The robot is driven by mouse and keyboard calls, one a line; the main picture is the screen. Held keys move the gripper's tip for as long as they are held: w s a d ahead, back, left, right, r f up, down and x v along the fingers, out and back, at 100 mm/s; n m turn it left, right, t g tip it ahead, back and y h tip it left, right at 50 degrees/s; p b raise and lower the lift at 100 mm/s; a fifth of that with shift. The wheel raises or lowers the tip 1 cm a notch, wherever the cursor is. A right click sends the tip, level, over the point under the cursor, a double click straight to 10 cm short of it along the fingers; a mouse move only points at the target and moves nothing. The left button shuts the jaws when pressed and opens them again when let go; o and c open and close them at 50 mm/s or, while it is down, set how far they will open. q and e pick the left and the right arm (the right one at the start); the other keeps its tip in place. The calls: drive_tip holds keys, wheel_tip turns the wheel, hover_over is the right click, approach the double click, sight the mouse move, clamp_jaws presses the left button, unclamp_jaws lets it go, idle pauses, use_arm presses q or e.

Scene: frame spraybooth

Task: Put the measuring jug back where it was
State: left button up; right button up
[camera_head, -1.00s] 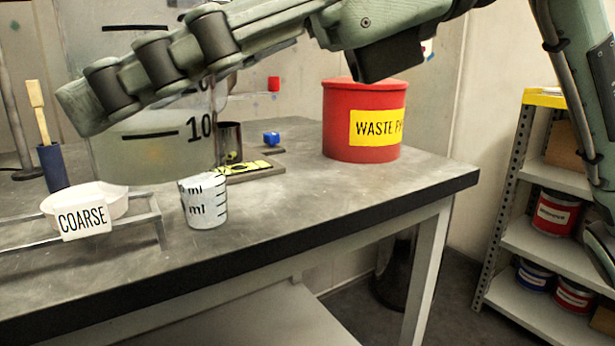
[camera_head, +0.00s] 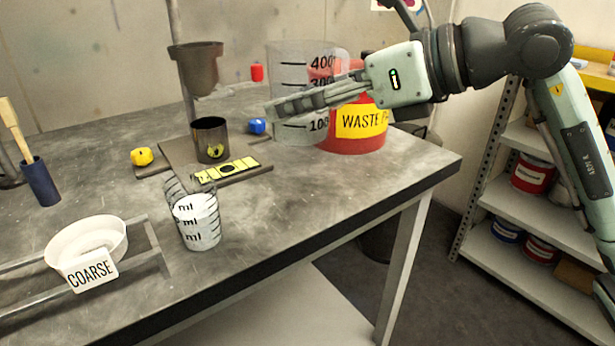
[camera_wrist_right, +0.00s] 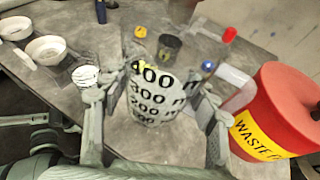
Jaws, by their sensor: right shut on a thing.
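The measuring jug (camera_head: 297,62) is clear, with black marks up to 400. It is upright at the back right of the table, overlapping the red bin in the head view. My right gripper (camera_head: 310,98) is shut on it from the right, one finger across its front. In the right wrist view, the jug (camera_wrist_right: 152,97) sits between the two fingers of the gripper (camera_wrist_right: 150,108). I cannot tell whether its base touches the table. My left gripper is in neither view.
A red waste bin (camera_head: 352,142) stands right beside the jug. A smaller marked cup (camera_head: 203,238) with white contents is near the front edge. A dark cup (camera_head: 210,140), a stand with a funnel (camera_head: 195,68) and a COARSE-labelled bowl (camera_head: 65,240) are left. The front right tabletop is clear.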

sight(327, 133)
drive_tip(key=f, duration=0.5)
drive_tip(key=shift+w+d+f, duration=0.15)
drive_tip(key=shift+w+d, duration=0.15)
drive_tip(key=shift+d, duration=0.05)
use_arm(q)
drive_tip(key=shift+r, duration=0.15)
use_arm(e)
drive_tip(key=shift+f, duration=2.55)
drive_tip(key=shift+f, duration=0.1)
drive_tip(key=o, duration=1.2)
drive_tip(key=shift+c, duration=0.2)
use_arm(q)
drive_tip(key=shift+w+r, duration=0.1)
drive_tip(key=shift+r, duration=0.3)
use_arm(e)
drive_tip(key=shift+o, duration=0.7)
